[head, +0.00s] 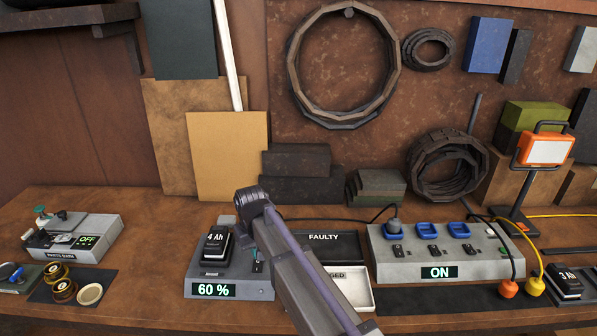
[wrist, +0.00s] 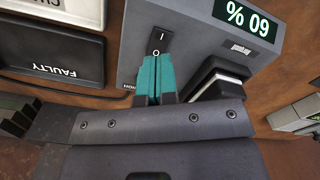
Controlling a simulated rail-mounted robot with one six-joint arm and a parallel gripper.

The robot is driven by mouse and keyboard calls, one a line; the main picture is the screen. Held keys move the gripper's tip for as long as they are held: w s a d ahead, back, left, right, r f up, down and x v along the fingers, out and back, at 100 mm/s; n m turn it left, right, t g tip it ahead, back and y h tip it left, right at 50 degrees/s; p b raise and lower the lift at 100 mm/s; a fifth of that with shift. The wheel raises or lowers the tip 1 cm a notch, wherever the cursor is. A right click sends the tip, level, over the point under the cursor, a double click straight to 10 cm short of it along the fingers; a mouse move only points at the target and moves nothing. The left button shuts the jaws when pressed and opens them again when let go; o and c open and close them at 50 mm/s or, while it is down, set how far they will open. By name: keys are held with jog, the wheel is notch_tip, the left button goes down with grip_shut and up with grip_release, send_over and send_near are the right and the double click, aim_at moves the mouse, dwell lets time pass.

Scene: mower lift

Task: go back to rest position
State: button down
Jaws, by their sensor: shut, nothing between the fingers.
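My gripper (wrist: 155,78) shows in the wrist view as two teal fingers pressed together, shut and empty. The fingertips are close to the I/O switch (wrist: 157,46) on the grey charger (wrist: 190,22); I cannot tell whether they touch it. In the head view my arm slants up from the bottom edge and hides most of the gripper beside the charger (head: 236,290). The charger display (head: 213,290) reads 60 %. A black 4 Ah battery (head: 215,245) sits in the charger; its dark side also shows in the wrist view (wrist: 222,78).
Right of my arm are a black FAULTY tray (head: 340,246), a white tray (head: 352,290) and a grey power strip (head: 415,270) reading ON. A parts-wash unit (head: 85,240) stands left. An orange lamp (head: 545,149) stands right. Bare bench (head: 150,260) lies left of the charger.

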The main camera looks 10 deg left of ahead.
jog(key=s+d+m, duration=0.2)
jog(key=s+d, duration=0.2)
jog(key=d, duration=0.8)
jog(key=s+d+m, duration=0.2)
jog(key=s+d, duration=0.3)
jog(key=d, duration=0.7)
jog(key=s+d+m, duration=0.3)
jog(key=s+d, duration=0.2)
jog(key=d, duration=0.8)
jog(key=shift+s, duration=0.25)
